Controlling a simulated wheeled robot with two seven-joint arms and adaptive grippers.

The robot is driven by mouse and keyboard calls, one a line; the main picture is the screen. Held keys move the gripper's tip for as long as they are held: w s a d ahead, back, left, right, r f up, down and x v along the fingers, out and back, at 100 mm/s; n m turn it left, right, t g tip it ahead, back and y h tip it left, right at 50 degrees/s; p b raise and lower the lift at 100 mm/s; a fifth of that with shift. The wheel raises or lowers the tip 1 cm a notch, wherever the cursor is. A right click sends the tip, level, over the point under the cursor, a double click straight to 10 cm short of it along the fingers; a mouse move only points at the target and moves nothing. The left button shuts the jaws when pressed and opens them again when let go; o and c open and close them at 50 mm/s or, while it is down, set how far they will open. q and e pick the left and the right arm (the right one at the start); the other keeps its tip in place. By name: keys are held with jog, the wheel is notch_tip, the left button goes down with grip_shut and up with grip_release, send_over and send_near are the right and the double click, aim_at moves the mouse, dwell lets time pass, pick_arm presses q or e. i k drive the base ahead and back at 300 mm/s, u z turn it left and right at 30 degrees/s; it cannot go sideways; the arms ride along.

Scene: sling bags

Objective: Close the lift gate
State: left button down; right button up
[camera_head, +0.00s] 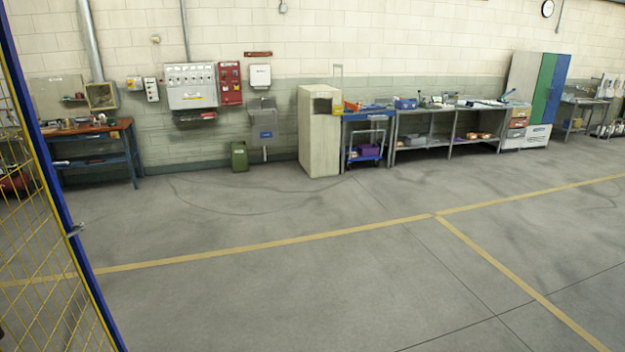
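A mesh gate (45,235) with yellow wire and a blue edge post (62,190) stands at the left edge of the head view, cut off by the frame. It appears tilted in the picture. Neither of my grippers shows.
Grey floor with yellow lines (265,245) is clear ahead and to the right. Along the back wall stand a blue workbench (130,165), a green bin (239,156), a beige cabinet (318,140), long metal benches (450,112) and a green-and-blue locker (545,85).

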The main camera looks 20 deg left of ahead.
aim_at(65, 236)
jog(key=u, duration=0.25)
jog(key=i, duration=1.4)
jog(key=u, duration=1.6)
jog(key=i, duration=0.85)
jog(key=u, duration=0.85)
